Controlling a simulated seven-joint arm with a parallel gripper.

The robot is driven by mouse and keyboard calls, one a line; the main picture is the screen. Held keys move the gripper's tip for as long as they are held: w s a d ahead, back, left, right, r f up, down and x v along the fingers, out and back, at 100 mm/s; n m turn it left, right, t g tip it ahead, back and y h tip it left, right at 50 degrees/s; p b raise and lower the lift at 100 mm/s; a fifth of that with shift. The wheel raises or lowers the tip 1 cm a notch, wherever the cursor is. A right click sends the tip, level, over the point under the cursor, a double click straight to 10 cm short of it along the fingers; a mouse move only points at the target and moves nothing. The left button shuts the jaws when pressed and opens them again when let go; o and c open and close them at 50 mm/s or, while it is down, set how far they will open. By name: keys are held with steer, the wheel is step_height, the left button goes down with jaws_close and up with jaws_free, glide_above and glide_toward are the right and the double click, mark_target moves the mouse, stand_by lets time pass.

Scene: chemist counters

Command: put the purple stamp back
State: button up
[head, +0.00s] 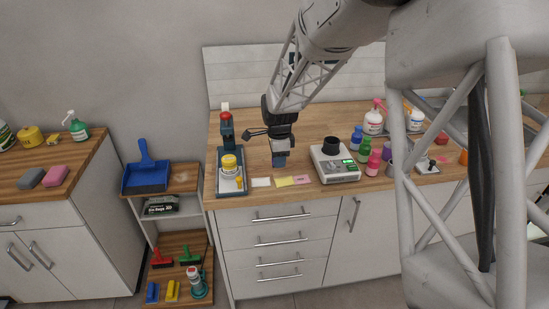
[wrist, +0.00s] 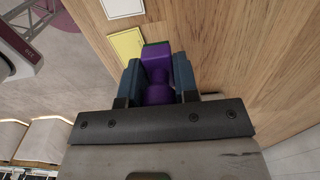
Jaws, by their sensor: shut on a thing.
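The purple stamp (wrist: 157,58) is between the two blue-grey fingers of my gripper (wrist: 156,72) in the wrist view. My gripper is shut on it, and the stamp's narrow neck and block end show. In the head view my gripper (head: 279,160) points down over the counter, behind the row of small cards; the stamp is mostly hidden there. I cannot tell whether the stamp touches the counter. A yellow card (wrist: 128,46) and a white card (wrist: 122,7) lie near the stamp's end in the wrist view.
A scale with a black cup (head: 333,163) stands close on the right, with several coloured bottles (head: 364,147) beyond. A pink card (head: 302,180) lies near the front edge.

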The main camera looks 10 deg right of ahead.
steer(key=shift+w+a+f, duration=0.1)
steer(key=shift+w+f, duration=0.05)
steer(key=shift+w, duration=1.35)
steer(key=shift+w+a+f, duration=0.1)
steer(key=shift+w+f, duration=0.05)
steer(key=shift+w, duration=1.35)
steer(key=shift+f, duration=1.7)
steer(key=shift+f, duration=0.2)
steer(key=o, duration=0.8)
steer(key=shift+r, duration=0.15)
step_height(320, 180, up, 12)
steer(key=shift+r, duration=0.1)
